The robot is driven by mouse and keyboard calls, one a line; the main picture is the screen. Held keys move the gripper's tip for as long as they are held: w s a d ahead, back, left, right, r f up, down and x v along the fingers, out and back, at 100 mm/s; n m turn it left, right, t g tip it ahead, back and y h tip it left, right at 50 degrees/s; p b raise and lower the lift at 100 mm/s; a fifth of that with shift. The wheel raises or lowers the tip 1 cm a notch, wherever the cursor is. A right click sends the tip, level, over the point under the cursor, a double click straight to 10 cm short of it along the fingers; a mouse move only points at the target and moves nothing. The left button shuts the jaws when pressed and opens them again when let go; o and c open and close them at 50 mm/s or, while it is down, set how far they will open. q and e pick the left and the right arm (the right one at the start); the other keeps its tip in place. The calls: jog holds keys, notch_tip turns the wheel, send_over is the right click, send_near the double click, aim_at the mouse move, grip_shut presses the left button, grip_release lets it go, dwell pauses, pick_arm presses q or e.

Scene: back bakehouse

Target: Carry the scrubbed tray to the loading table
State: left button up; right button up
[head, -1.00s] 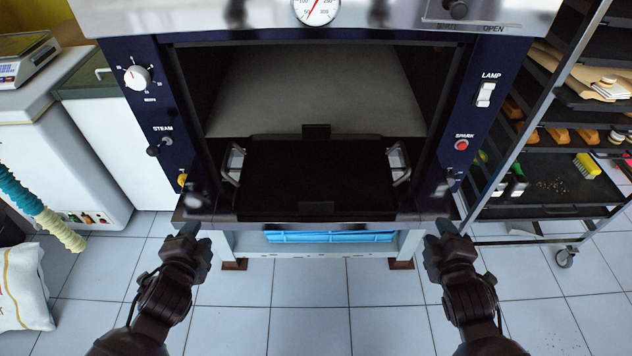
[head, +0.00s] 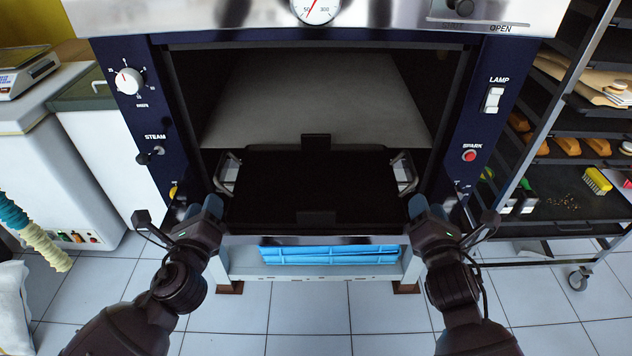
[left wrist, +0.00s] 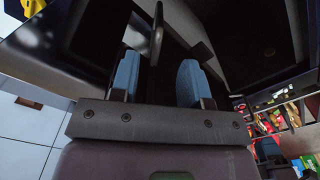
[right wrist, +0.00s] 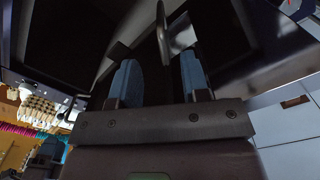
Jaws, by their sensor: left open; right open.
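The tray (head: 312,185) is flat and black, with a metal loop handle at each side. It lies level in the mouth of the oven (head: 490,75). My left gripper (head: 213,205) is open just in front of the left handle (head: 229,172). In the left wrist view that handle (left wrist: 157,32) shows beyond and between the blue finger pads. My right gripper (head: 418,205) is open just in front of the right handle (head: 404,172). In the right wrist view that handle (right wrist: 163,32) stands between the finger lines. I cannot tell whether any finger touches. No loading table is identifiable.
The oven's side panels carry knobs and a lamp switch (head: 493,100). A wheeled rack (head: 560,215) with bread and a yellow brush (head: 597,181) stands at right. White cabinets (head: 115,150) stand at left. A blue crate (head: 330,254) sits under the oven. The tiled floor in front is clear.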

aim_at(215, 181)
pick_arm(q)
jog(key=shift+w, duration=0.1)
pick_arm(e)
jog(key=shift+w, duration=0.1)
pick_arm(q)
jog(key=w, duration=1)
jog(key=shift+w, duration=0.3)
pick_arm(e)
jog(key=w, duration=1)
jog(key=shift+w, duration=0.3)
pick_arm(q)
grip_shut()
pick_arm(e)
grip_shut()
